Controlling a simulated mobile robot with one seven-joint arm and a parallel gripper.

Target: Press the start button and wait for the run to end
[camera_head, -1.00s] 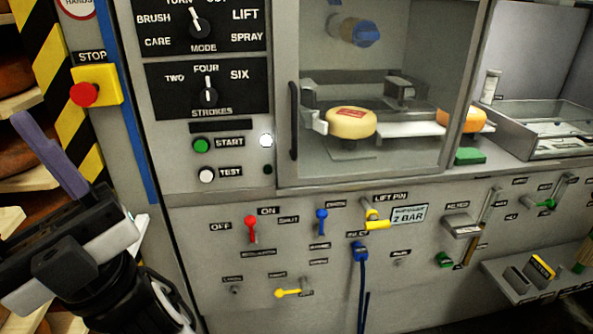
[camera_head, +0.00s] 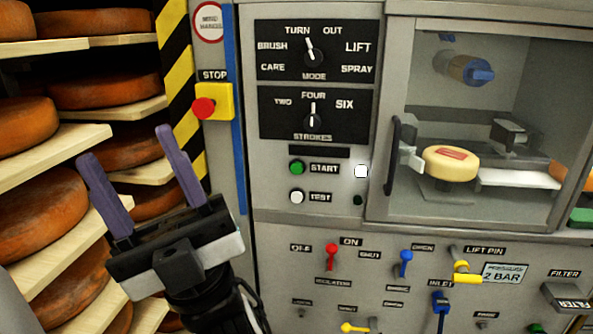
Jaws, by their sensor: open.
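The green start button (camera_head: 297,167) sits on the grey machine panel, left of its START label. A white test button (camera_head: 297,197) is just below it. A white lamp (camera_head: 361,171) to the right looks lit. My gripper (camera_head: 133,155) is open and empty, its two purple fingers pointing up, left of the panel in front of the cheese shelves. It is clear of the button. A pale cheese wheel (camera_head: 449,165) with a red label sits inside the machine's windowed chamber.
A red stop button (camera_head: 204,108) on a yellow box is between my gripper and the panel. The mode knob (camera_head: 313,52) and strokes knob (camera_head: 312,121) are above start. Shelves of cheese wheels (camera_head: 40,217) stand at the left. Below are a red lever (camera_head: 331,257) and a blue lever (camera_head: 405,263).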

